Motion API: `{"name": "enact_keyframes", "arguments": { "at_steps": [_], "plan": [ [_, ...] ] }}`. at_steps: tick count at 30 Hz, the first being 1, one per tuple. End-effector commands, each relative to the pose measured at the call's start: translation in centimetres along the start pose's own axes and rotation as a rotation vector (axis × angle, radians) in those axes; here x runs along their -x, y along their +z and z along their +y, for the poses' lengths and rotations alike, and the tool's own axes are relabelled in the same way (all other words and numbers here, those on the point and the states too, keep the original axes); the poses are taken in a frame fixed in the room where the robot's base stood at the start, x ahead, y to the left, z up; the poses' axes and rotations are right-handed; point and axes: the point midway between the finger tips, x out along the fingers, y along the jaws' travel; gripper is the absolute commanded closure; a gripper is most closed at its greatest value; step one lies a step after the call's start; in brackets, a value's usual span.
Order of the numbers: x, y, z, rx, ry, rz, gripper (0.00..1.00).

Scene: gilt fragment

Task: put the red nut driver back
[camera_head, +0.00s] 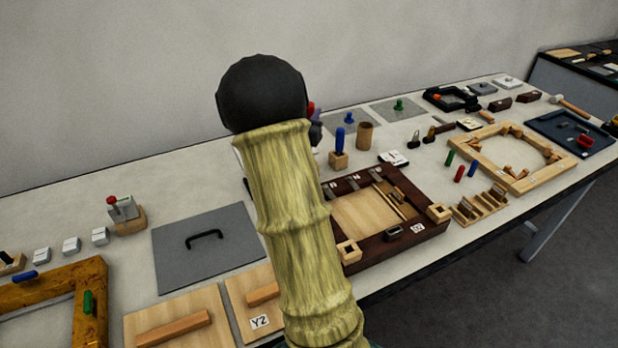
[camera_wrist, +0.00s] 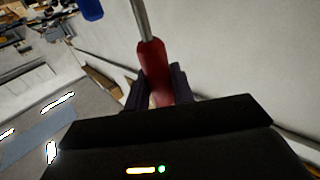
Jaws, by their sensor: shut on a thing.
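The red nut driver (camera_wrist: 152,62) is between the two dark fingers of my gripper (camera_wrist: 158,90) in the wrist view. The fingers are closed around its red handle, and its metal shaft points away toward the top of that view. In the head view only a bit of red (camera_head: 311,107) shows beside my arm, which hides most of my gripper. A blue-handled tool (camera_head: 340,139) stands upright in a small wooden block (camera_head: 338,160) on the table, to the right of my arm. A blue handle (camera_wrist: 91,9) also shows at the top left of the wrist view.
A wooden cup (camera_head: 364,136) stands right of the block. A dark-framed wooden tray (camera_head: 413,232) lies in front. Grey plates with a blue knob (camera_head: 350,118) and green knob (camera_head: 398,104) lie behind. The wall (camera_head: 120,80) is close behind the table.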

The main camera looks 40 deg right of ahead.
Motion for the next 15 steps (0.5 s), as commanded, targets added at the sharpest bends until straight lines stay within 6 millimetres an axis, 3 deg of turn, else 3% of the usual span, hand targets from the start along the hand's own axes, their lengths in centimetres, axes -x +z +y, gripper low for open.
{"name": "enact_keyframes", "arguments": {
  "at_steps": [5, 15],
  "plan": [
    [0.0, 0.3, -0.1, 0.001, -0.001, 0.0, 1.0],
    [0.0, 5.7, -0.1, 0.003, -0.002, -0.001, 1.0]
  ]
}}
